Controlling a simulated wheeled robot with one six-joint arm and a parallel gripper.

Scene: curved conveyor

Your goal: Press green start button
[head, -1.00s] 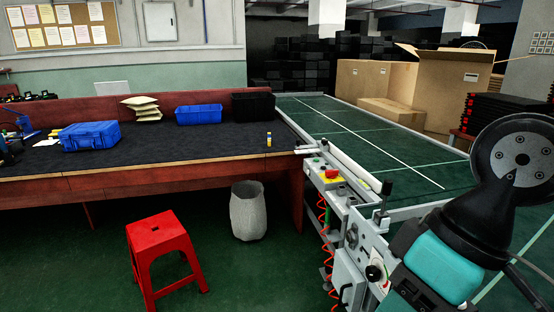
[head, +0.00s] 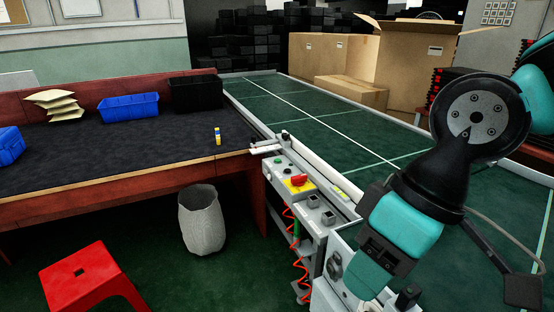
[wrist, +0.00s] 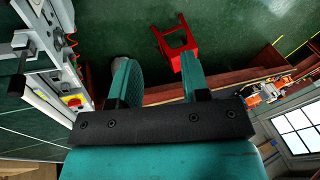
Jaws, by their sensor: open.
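The control panel (head: 290,178) runs along the near side of the conveyor. It carries a red mushroom button on a yellow base (head: 298,181) and small buttons toward its far end. A small green spot (head: 278,161) there looks like the green button, but it is tiny. My gripper (head: 368,278) is right of the panel and nearer to me in the head view, pointing down and left. In the wrist view my gripper (wrist: 160,80) has its two teal fingers apart with nothing between them. The red button on yellow (wrist: 75,101) shows left of the fingers there.
The green conveyor (head: 310,115) stretches away behind the panel. A dark-topped workbench (head: 100,145) stands at left, with blue bins (head: 130,107) on it. A red stool (head: 90,275) and a grey waste bin (head: 201,220) stand on the floor. Cardboard boxes (head: 345,65) are behind.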

